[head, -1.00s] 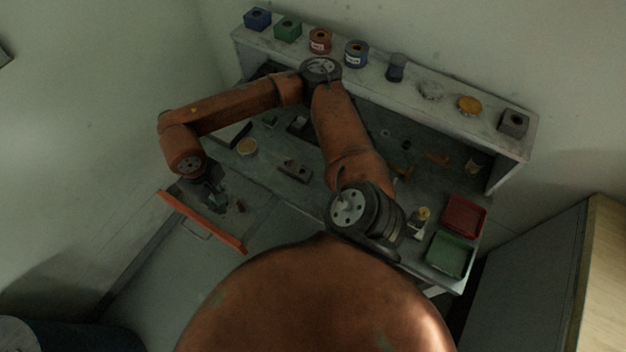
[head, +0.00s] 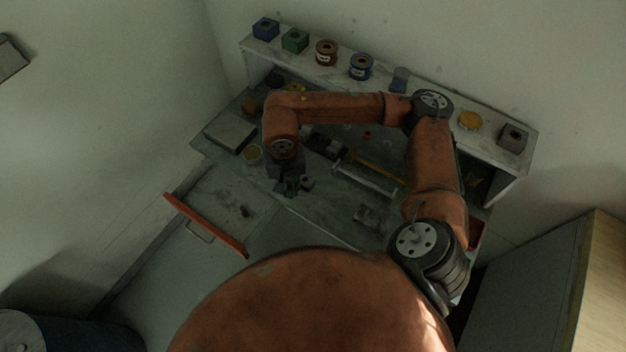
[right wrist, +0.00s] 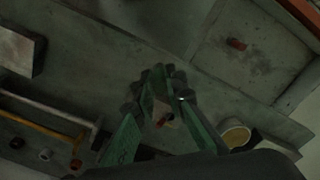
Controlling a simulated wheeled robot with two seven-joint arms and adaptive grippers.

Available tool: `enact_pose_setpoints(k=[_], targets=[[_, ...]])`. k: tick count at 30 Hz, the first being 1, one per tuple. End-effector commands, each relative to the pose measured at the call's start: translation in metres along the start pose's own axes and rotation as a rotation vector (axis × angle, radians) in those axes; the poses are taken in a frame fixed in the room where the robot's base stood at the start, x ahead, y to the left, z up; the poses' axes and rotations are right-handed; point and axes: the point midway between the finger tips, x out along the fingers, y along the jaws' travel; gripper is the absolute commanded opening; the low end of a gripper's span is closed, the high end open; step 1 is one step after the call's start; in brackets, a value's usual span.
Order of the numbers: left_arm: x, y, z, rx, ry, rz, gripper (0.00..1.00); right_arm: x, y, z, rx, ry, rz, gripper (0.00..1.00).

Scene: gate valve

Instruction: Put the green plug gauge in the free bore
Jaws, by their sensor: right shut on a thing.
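My right gripper (head: 290,187) is over the bench's front edge, fingers pointing down. It also shows in the right wrist view (right wrist: 165,85), where its fingers are closed together. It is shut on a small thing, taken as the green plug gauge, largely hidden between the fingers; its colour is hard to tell. A small grey block (head: 306,183) with a dark spot shows just right of the fingers in the head view. Its bores, and whether the gauge touches it, cannot be made out. My left gripper is not in view.
The open drawer (head: 215,205) has an orange front and holds a small reddish plug (right wrist: 235,43). A round yellowish-topped tin (head: 251,154) stands left of the gripper. Long tools (head: 365,175) lie to the right. A shelf (head: 490,150) with spools and blocks stands behind.

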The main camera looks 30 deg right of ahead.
Motion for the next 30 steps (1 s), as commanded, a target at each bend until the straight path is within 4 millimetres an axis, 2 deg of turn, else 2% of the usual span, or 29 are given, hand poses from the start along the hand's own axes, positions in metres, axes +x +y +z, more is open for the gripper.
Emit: enact_pose_setpoints(k=[1,24,30], targets=[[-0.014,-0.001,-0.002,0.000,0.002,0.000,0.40,-0.013,-0.001,0.005,0.101,0.001,-0.002,0.00],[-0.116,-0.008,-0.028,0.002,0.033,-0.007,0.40,-0.087,-0.007,0.056,1.912,0.000,-0.002,0.00],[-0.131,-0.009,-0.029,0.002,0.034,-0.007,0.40,-0.098,-0.008,0.064,2.243,-0.003,-0.002,0.00]])
